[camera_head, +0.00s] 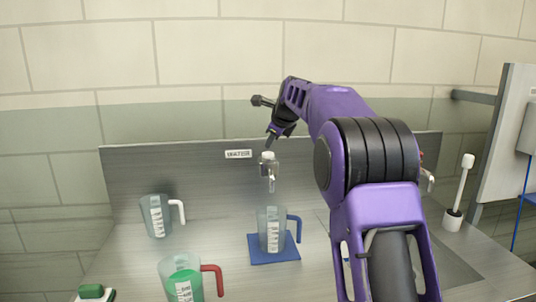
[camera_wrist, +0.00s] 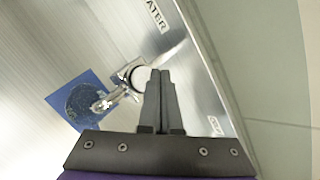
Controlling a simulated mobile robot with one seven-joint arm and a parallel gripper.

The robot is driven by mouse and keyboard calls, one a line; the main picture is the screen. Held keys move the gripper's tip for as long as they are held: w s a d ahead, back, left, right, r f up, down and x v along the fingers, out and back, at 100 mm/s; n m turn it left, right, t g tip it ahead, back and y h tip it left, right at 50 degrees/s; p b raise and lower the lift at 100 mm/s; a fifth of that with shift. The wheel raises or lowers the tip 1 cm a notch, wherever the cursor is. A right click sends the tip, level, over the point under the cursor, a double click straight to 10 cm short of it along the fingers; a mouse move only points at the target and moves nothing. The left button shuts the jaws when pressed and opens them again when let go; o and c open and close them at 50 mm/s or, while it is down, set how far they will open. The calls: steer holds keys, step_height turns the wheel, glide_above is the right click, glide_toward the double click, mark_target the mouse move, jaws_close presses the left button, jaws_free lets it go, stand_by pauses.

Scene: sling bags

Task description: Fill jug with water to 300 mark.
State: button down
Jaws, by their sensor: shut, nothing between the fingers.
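A clear jug with a blue handle (camera_head: 271,232) stands upright on a blue mat (camera_head: 262,256), below the tap (camera_head: 268,172). The jug has white scale marks; its water level is too small to read. From above, the wrist view shows the jug (camera_wrist: 86,104) and the tap (camera_wrist: 128,78). My gripper (camera_head: 270,143) is just above the tap's pale top. In the wrist view my gripper (camera_wrist: 161,72) has its fingers together and empty, right beside the tap's round top. I cannot tell whether they touch it.
A white-handled jug (camera_head: 158,217) stands at left. A red-handled jug (camera_head: 183,280) holding green liquid is in front. A green and white object (camera_head: 92,292) lies at front left. A label (camera_head: 238,154) marks the metal back panel. A white brush (camera_head: 459,190) stands at right.

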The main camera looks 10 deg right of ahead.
steer(key=shift+f, duration=0.1)
stand_by(0.4)
steer(key=shift+f, duration=0.35)
steer(key=shift+f, duration=0.55)
stand_by(1.7)
steer(key=shift+r, duration=0.1)
stand_by(4.3)
steer(key=shift+r+p, duration=0.85)
